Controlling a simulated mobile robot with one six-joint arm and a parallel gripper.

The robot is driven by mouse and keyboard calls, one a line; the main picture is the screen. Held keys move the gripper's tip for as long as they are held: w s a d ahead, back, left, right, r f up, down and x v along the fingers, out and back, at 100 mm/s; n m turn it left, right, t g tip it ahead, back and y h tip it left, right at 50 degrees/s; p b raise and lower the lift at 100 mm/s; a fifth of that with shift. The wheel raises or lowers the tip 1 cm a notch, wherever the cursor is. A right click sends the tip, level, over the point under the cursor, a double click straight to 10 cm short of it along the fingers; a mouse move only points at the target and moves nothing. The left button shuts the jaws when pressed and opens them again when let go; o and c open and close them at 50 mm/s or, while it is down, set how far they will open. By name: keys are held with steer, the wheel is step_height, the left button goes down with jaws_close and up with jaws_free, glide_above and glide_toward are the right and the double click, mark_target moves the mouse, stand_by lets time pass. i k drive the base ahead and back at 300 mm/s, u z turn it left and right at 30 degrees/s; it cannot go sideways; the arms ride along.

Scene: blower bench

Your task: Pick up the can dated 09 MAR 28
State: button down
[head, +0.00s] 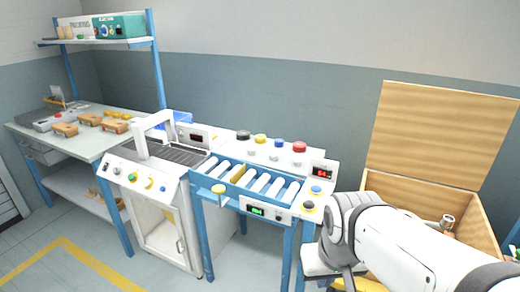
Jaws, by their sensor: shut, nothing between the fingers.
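No can with a readable date shows in the head view, and I cannot make out 09 MAR 28 anywhere. Several small pieces with coloured tops stand in a row behind the rollers: a black one (243,135), a yellow one (260,139), a blue one (278,142) and a red one (299,147). I cannot tell whether they are cans or knobs. A small greyish cylindrical thing (447,221) shows inside the open wooden crate (485,215), too small to identify. My arm fills the lower right; my gripper is not visible.
The blue roller bench (225,187) stands mid-picture, beside a white machine (150,190) with a handle. A side table (75,140) at left holds wooden blocks (88,119). A shelf (95,41) holds boxes. Floor at lower left is clear, with yellow tape.

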mark_target(274, 155)
steer(key=z, duration=0.05)
steer(key=i, duration=1)
steer(key=z, duration=3.2)
steer(key=k, duration=1.5)
steer(key=u, duration=1.35)
